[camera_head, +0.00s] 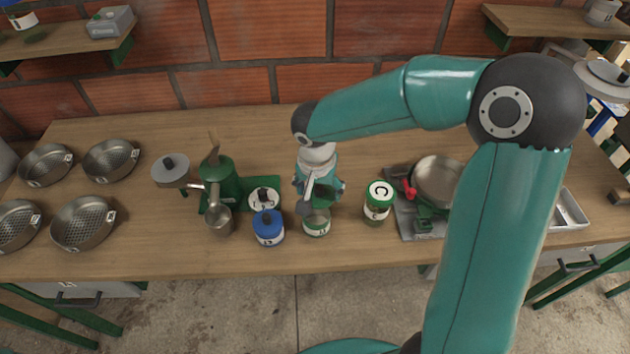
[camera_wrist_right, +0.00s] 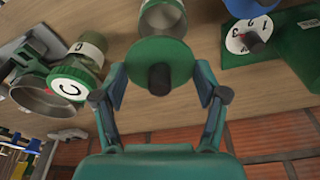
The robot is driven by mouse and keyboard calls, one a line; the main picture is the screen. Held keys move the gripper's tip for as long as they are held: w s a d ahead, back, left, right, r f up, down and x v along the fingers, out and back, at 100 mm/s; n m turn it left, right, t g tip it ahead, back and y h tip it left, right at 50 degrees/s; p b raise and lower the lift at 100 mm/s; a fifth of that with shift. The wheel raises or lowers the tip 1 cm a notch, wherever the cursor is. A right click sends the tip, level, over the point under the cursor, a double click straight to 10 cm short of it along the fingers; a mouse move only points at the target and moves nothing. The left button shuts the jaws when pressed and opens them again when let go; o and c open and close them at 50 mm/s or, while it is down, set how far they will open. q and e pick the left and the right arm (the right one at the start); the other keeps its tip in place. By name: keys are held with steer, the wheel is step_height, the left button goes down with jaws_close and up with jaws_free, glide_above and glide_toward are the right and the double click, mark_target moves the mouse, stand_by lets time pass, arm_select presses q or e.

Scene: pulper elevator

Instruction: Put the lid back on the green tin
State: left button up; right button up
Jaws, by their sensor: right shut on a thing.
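My right gripper (camera_head: 318,197) is shut on a round green lid with a black knob (camera_wrist_right: 163,60), its fingers at opposite sides of the lid's rim. In the wrist view, the right gripper (camera_wrist_right: 160,82) holds the lid close to the green tin (camera_wrist_right: 163,20), which has an open top and pale metal wall. In the head view the green tin (camera_head: 316,228) stands upright on the bench, just in front of and below the gripper. The gripper partly hides the lid there, and I cannot tell the exact gap. My left gripper is not in view.
A blue-lidded tin (camera_head: 268,228) stands close left of the green tin. A green-lidded jar marked C (camera_head: 379,200) stands to the right. A green grinder-like device (camera_head: 222,180) is at left, and a scale with a pan (camera_head: 437,180) at right. Several sieves (camera_head: 84,222) lie far left.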

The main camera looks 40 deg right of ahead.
steer(key=shift+w+a+f, duration=0.15)
steer(key=shift+w+f, duration=0.05)
steer(key=shift+f, duration=0.1)
steer(key=shift+s+a+f+b, duration=0.1)
steer(key=shift+f+b, duration=0.5)
steer(key=shift+f, duration=0.35)
step_height(320, 180, down, 3)
steer(key=shift+r+b, duration=0.2)
steer(key=shift+b, duration=0.75)
steer(key=shift+f+b, duration=0.55)
steer(key=shift+b, duration=0.2)
steer(key=shift+r+b, duration=0.1)
steer(key=shift+b, duration=0.2)
steer(key=shift+f+b, duration=0.2)
steer(key=shift+b, duration=0.95)
stand_by(0.4)
stand_by(0.4)
steer(key=o, duration=0.9)
